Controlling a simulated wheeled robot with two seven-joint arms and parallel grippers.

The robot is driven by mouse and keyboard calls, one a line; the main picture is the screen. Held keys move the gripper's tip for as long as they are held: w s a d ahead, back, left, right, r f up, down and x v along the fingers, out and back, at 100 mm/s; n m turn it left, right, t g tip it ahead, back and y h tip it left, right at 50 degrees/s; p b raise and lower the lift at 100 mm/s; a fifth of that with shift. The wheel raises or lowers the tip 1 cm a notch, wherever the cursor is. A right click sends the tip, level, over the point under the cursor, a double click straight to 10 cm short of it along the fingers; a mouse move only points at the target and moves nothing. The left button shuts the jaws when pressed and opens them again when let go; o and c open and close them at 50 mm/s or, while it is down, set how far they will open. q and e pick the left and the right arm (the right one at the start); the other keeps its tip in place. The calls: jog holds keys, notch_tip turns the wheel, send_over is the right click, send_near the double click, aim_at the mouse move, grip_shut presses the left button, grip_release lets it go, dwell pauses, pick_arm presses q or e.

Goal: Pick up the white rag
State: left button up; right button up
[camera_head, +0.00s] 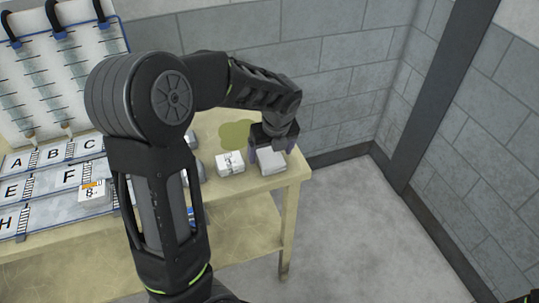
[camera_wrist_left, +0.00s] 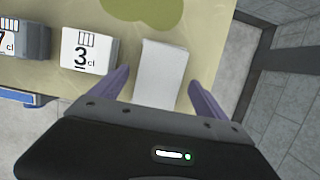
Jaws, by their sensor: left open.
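The white rag (camera_head: 271,161) looks like a folded white block near the right end of the table. In the left wrist view the rag (camera_wrist_left: 161,72) lies between the two purple fingers, a little beyond their tips. My left gripper (camera_head: 269,151) is open just above the rag, with one finger to each side of it. In the left wrist view my left gripper (camera_wrist_left: 160,82) holds nothing.
A white box marked 3 cl (camera_wrist_left: 88,52) stands close to the left of the rag; it also shows in the head view (camera_head: 230,163). A green stain (camera_head: 235,134) marks the table (camera_head: 292,178) behind. Lettered trays (camera_head: 60,183) lie at left. Block walls stand behind.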

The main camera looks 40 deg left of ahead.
aim_at(270, 155)
pick_arm(q)
jog(key=shift+w+a+f, duration=0.1)
jog(key=shift+a+f, duration=0.05)
jog(key=shift+f, duration=0.55)
jog(key=shift+c, duration=0.2)
jog(key=c, duration=1.4)
notch_tip(270, 155, up, 10)
jog(key=shift+b, duration=0.45)
